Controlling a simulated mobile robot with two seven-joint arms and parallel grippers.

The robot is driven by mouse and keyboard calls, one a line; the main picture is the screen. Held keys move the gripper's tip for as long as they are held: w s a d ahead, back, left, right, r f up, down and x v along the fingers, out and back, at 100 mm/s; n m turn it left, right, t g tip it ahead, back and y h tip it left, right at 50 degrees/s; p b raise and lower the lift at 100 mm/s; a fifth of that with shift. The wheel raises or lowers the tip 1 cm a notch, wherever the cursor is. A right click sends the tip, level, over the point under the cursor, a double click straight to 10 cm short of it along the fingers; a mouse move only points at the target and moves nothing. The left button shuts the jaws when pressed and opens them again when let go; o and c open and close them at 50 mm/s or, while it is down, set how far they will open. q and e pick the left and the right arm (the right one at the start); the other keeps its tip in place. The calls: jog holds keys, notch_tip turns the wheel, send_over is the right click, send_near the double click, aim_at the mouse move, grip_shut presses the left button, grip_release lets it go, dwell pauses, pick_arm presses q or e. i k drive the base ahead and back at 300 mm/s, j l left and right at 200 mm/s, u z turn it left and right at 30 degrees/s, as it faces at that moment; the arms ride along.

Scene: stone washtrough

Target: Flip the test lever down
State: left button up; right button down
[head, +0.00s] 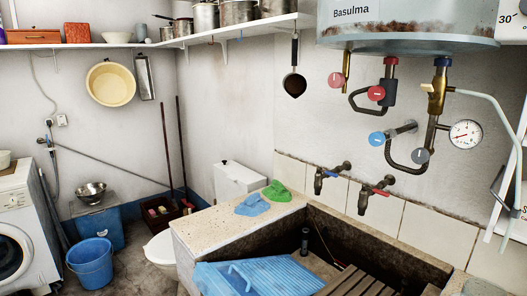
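A white water heater (400,25) marked "Basulma" hangs on the wall at the upper right. Below it a brass valve (436,98) sits on the pipe under a blue collar (442,62). A small lever-like part (428,87) sticks out to the left near the top of this valve, looking roughly level. It is too small to tell its exact tilt, and I cannot be sure it is the test lever. A pale hose runs from the valve's right side. Neither of my grippers is in view.
Red knobs (376,93), a blue knob (376,138) and a pressure gauge (465,133) crowd around the valve. Two taps stand over the stone trough (215,232), which holds a blue washboard (262,277).

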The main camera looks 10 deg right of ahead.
aim_at(428, 88)
jog(key=z, duration=1.55)
